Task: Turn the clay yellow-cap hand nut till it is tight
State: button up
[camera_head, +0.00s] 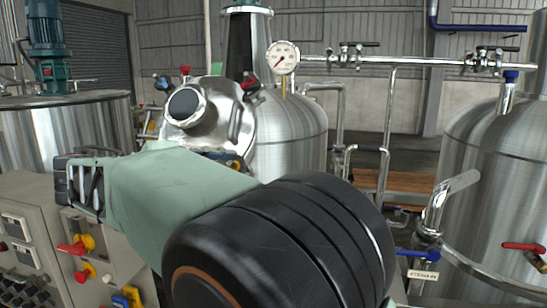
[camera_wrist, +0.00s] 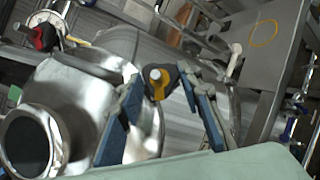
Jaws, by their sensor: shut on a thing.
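The hand nut (camera_wrist: 157,76), dark with a yellow part, shows in the wrist view between the tips of my gripper's two blue fingers. My gripper (camera_wrist: 161,84) is shut on it, one fingertip at each side. The nut sits at the edge of a shiny round metal lid (camera_wrist: 85,100) with a wide dark-mouthed port. In the head view the lid (camera_head: 207,133) is behind my arm, and the nut and fingertips are mostly hidden there. How tight the nut is cannot be seen.
Red-and-black hand nuts (camera_wrist: 42,36) stand elsewhere on the lid rim. A pressure gauge (camera_head: 283,57) and pipework (camera_head: 388,120) are behind. A control cabinet (camera_head: 30,240) is at the left, and a steel tank (camera_head: 490,170) with valves is at the right.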

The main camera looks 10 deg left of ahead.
jog(key=m+g+p, duration=0.1)
jog(key=m, duration=0.1)
jog(key=m+g+p, duration=0.1)
jog(key=m+p, duration=0.1)
jog(key=r+m+g+p, duration=0.1)
jog(key=m+p, duration=0.1)
jog(key=shift+w+m+g, duration=0.2)
jog(key=shift+m+g, duration=0.2)
jog(key=m+g+p, duration=0.1)
jog(key=m, duration=0.1)
jog(key=m+p, duration=0.1)
jog(key=shift+f+m+g+y, duration=0.15)
jog(key=shift+m+g+y, duration=0.25)
jog(key=shift+m, duration=0.3)
jog(key=o, duration=1.2)
jog(key=shift+w, duration=0.1)
jog(key=shift+c, duration=0.2)
jog(key=v, duration=0.7)
jog(key=shift+a, duration=0.15)
